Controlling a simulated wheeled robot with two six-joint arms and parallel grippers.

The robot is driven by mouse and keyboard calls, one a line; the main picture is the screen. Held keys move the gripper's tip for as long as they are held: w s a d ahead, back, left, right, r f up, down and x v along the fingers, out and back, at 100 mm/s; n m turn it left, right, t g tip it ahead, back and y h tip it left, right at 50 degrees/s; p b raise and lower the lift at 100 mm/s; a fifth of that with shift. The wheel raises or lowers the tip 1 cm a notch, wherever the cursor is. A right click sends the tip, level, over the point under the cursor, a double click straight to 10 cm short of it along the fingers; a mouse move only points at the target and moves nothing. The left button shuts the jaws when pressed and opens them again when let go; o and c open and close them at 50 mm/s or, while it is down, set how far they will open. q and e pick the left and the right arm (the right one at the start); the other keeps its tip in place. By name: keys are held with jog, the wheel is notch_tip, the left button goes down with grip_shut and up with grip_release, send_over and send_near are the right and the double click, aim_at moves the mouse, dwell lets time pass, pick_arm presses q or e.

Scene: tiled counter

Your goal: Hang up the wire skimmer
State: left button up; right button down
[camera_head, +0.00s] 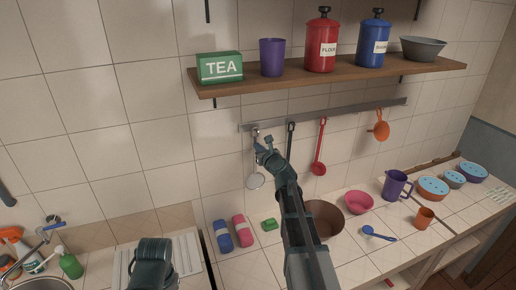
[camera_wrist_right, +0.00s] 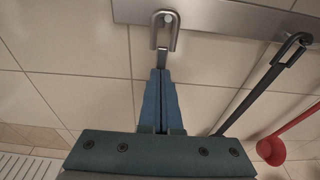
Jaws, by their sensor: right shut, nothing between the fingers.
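The wire skimmer (camera_head: 256,181) hangs on the wall at the left end of the metal rail (camera_head: 335,113), its round head down. In the right wrist view its hooked grey handle end (camera_wrist_right: 178,36) is at the rail (camera_wrist_right: 225,17), looped around a peg. My right gripper (camera_head: 260,148) is in front of the skimmer's handle, just below the rail. Its blue fingers (camera_wrist_right: 161,85) are shut and empty, and they hide part of the handle in the wrist view.
A black utensil (camera_head: 290,138), a red ladle (camera_head: 320,150) and an orange pan (camera_head: 379,128) hang to the right. A shelf (camera_head: 340,80) with canisters is above. A brown bowl (camera_head: 325,217), pink bowl (camera_head: 359,202) and purple jug (camera_head: 397,185) stand on the counter.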

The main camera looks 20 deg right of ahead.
jog(key=shift+s+a, duration=0.1)
jog(key=shift+s, duration=1.5)
dwell(2.0)
jog(key=shift+s+a, duration=0.1)
jog(key=shift+s, duration=2.3)
jog(key=s, duration=0.4)
jog(key=shift+a, duration=0.1)
jog(key=shift+w, duration=0.15)
dwell(0.8)
jog(key=w, duration=0.6)
dwell(0.4)
